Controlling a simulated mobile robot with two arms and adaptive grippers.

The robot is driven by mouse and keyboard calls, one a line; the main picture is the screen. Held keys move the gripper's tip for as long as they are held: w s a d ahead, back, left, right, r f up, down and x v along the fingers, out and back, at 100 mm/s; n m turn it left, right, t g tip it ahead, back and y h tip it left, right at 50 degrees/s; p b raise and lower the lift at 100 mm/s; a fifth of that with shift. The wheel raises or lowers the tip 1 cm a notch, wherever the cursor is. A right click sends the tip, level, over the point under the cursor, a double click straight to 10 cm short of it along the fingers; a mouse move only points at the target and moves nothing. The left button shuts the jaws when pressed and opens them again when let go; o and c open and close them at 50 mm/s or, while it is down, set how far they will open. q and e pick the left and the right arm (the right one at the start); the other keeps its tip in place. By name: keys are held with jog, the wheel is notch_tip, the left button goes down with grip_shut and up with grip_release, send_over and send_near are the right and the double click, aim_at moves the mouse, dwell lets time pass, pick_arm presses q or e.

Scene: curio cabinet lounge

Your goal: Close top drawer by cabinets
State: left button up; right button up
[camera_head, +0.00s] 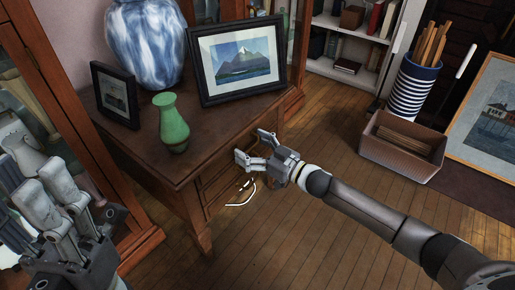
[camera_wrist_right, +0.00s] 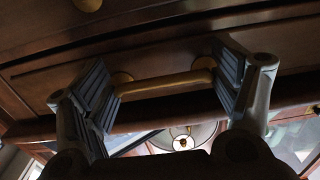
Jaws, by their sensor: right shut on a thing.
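A dark wooden cabinet (camera_head: 135,150) stands left of centre, with drawers in its front (camera_head: 218,183). My right gripper (camera_head: 252,147) is at the upper part of this front, just below the top's edge. In the right wrist view its two fingers (camera_wrist_right: 165,88) are at the ends of a brass bar handle (camera_wrist_right: 168,84) on a drawer front (camera_wrist_right: 150,62), shut on it. How far this drawer stands out is hard to tell. My left gripper (camera_head: 50,205) is at the lower left, away from the cabinet; its opening is unclear.
On the cabinet stand a blue-white vase (camera_head: 146,42), a green vase (camera_head: 171,125) and two framed pictures (camera_head: 238,62) (camera_head: 116,95). A glass-fronted case (camera_head: 75,115) is close on the left. A box (camera_head: 402,148) and a striped bin (camera_head: 412,90) stand right. The floor in front is clear.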

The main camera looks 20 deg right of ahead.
jog(key=shift+w+r, duration=0.1)
jog(key=o, duration=1.2)
jog(key=shift+c, duration=0.2)
jog(key=shift+w+a, duration=0.1)
jog(key=shift+a, duration=0.1)
jog(key=v, duration=1.2)
jog(key=shift+d, duration=0.1)
